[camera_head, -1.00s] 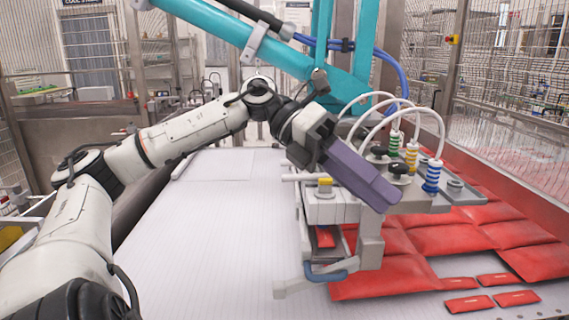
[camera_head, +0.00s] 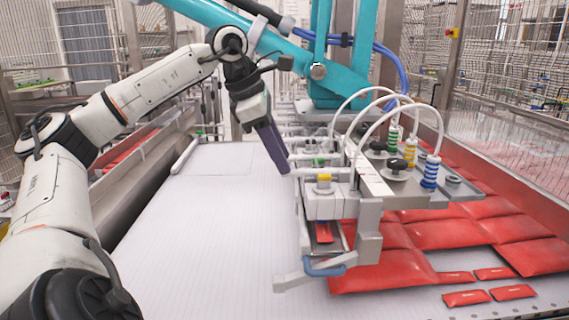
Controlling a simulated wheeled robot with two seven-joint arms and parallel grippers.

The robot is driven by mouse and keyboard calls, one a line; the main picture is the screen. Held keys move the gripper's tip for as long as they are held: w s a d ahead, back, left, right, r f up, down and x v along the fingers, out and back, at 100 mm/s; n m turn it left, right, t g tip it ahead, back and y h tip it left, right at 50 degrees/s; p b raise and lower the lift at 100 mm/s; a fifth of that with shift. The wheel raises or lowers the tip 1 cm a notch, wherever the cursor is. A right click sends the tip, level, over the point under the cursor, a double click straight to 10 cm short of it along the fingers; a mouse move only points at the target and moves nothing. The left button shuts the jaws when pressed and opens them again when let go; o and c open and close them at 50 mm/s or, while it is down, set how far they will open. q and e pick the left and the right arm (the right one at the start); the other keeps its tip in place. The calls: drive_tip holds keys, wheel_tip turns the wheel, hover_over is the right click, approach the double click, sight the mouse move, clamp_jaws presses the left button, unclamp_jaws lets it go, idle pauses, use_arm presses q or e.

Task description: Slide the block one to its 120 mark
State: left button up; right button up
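The vacuum picker head (camera_head: 385,190) hangs over the conveyor right of centre. No block number or 120 mark is readable, so I cannot tell which is block one. My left gripper (camera_head: 284,168) points down just left of these blocks, its purple-grey fingers close to the end of a pale rod. I cannot tell whether they touch. The fingers overlap edge-on, hiding any gap. My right gripper is not in view.
Red pouches (camera_head: 383,270) lie under and right of the picker. Hoses and spring-like suction cups (camera_head: 431,172) stand on its right. A teal arm (camera_head: 345,80) carries it from behind. A blue-grey handle (camera_head: 325,268) projects at its front. The white conveyor (camera_head: 200,245) is clear on the left.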

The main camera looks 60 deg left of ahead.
use_arm(q)
drive_tip(key=shift+x, duration=1.25)
clamp_jaws()
drive_tip(key=s+d+b, duration=0.2)
drive_tip(key=d, duration=0.1)
drive_tip(key=shift+d+b, duration=0.2)
drive_tip(key=shift+b, duration=0.2)
